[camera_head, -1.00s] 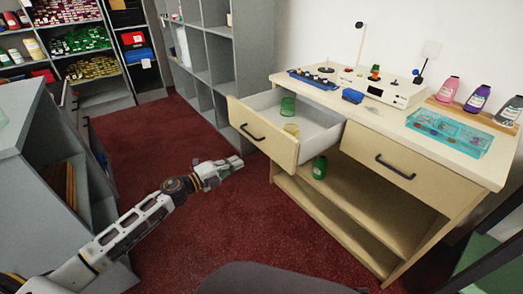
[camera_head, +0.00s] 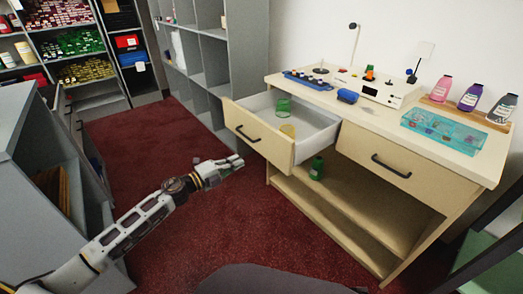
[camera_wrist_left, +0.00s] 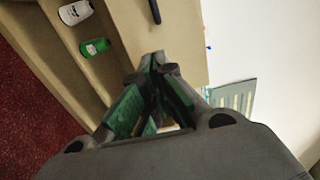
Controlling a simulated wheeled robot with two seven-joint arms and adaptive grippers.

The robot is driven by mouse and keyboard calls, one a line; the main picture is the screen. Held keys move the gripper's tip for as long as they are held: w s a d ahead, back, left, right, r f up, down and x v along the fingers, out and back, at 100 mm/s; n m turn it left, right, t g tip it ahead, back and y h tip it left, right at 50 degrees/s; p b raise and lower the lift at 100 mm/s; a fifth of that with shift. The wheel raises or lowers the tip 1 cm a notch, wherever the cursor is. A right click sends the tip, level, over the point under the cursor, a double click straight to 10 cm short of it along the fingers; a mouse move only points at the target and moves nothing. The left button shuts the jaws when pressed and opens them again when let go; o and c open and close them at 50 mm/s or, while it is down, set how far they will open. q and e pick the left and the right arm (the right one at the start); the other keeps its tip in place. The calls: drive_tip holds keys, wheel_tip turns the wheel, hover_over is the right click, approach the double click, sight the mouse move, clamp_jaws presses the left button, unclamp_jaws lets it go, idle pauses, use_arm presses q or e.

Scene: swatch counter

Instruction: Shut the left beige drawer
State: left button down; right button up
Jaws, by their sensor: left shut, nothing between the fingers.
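The left beige drawer (camera_head: 258,136) is pulled open from the desk, with its black bar handle (camera_head: 247,134) on the front. A green cup (camera_head: 283,105) and a yellowish item (camera_head: 288,130) are inside it. My left gripper (camera_head: 240,160) is shut and empty, in front of and below the drawer front in the head view, apart from it as far as I can tell. In the left wrist view its fingertips (camera_wrist_left: 157,58) meet in front of a beige panel with a dark handle (camera_wrist_left: 155,11). My right gripper is not in view.
The right drawer (camera_head: 378,165) is closed. Grey cabinets flank the left; red carpet (camera_head: 150,140) lies open between.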

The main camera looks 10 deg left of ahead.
use_arm(q)
drive_tip(key=shift+x, duration=1.15)
drive_tip(key=b, duration=0.1)
approach(267, 146)
drive_tip(key=shift+x, duration=1.65)
drive_tip(key=shift+b+x, duration=0.35)
drive_tip(key=shift+x, duration=1.3)
drive_tip(key=shift+w+d, duration=0.1)
drive_tip(key=shift+d, duration=0.1)
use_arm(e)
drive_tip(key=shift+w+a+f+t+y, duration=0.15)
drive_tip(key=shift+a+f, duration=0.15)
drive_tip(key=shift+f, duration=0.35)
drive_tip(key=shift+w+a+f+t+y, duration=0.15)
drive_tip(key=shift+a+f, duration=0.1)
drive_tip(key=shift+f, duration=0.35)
